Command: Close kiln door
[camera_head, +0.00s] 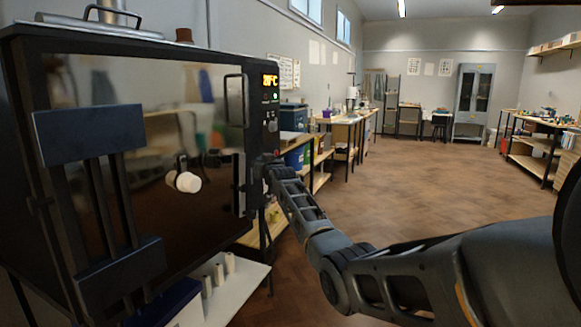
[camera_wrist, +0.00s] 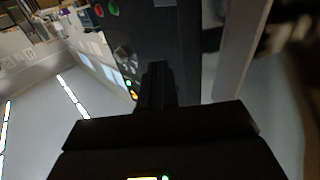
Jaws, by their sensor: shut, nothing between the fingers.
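The kiln (camera_head: 32,150) stands close on the left in the head view. Its door (camera_head: 150,100) has a dark, glossy face with reflections, and a white knob-like piece (camera_head: 183,181) shows on it. The door looks about flush with the front; I cannot tell whether a small gap is left. A tall dark door handle (camera_head: 235,100) is near its right edge. My arm reaches to the kiln's right edge below the lit control panel (camera_head: 270,95). In the wrist view my gripper (camera_wrist: 157,80) is shut and empty, near the panel's knob and buttons. Contact with the door cannot be made out.
A white low shelf (camera_head: 235,285) with small pale cylinders is below the kiln. Workbenches (camera_head: 345,120) line the left wall beyond it. Another bench (camera_head: 530,145) stands at the right. The wooden floor (camera_head: 420,195) between them is clear. A grey cabinet (camera_head: 474,100) stands at the back.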

